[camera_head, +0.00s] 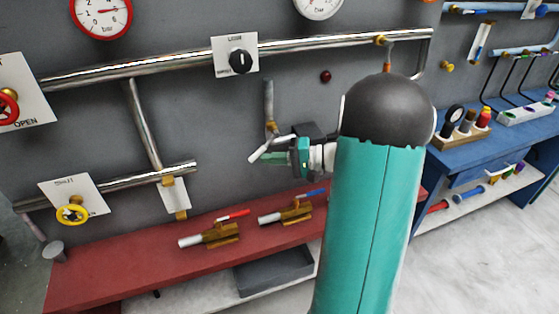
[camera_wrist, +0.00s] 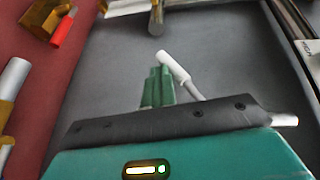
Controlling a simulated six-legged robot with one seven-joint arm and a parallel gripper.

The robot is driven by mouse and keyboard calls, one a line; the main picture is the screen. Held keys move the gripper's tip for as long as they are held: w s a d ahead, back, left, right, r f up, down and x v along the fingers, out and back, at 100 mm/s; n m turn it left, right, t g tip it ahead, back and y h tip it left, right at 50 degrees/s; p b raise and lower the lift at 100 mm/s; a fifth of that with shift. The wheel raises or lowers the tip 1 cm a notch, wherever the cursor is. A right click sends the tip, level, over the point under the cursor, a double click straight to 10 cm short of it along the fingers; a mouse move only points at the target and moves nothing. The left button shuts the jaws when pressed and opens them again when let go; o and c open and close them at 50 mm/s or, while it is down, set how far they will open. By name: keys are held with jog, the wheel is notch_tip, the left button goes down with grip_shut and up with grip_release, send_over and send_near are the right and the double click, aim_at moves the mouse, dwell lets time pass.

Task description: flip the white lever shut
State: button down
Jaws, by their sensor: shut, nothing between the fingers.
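The white lever (camera_head: 259,153) shows in the head view just left of my gripper, at a short grey pipe on the wall. In the wrist view the white lever (camera_wrist: 174,67) slants beside the fingertips, on their right, its lower part running behind my gripper's dark body. My gripper (camera_head: 294,157) points left, at the lever's height. In the wrist view my gripper (camera_wrist: 158,72) has its green fingers together with nothing between them. Whether a finger touches the lever I cannot tell. The lever's pivot is partly hidden.
The short grey pipe (camera_head: 268,100) stands against the wall near the lever. Below is a red bench (camera_head: 120,262) with a red-handled valve (camera_head: 212,236) and a blue-handled valve (camera_head: 287,213). A blue bench (camera_head: 465,160) with tools stands at right.

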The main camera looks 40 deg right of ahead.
aim_at(261, 154)
jog(key=a+r, duration=0.1)
jog(key=w+a+r, duration=0.1)
jog(key=shift+a+r+t+y, duration=0.2)
jog(key=shift+a+t+y, duration=0.1)
jog(key=shift+a+r, duration=0.1)
jog(key=shift+r, duration=0.05)
dwell(0.6)
dwell(0.5)
jog(key=s+d+f, duration=0.6)
jog(key=s+d, duration=0.1)
jog(key=shift+s+f, duration=0.35)
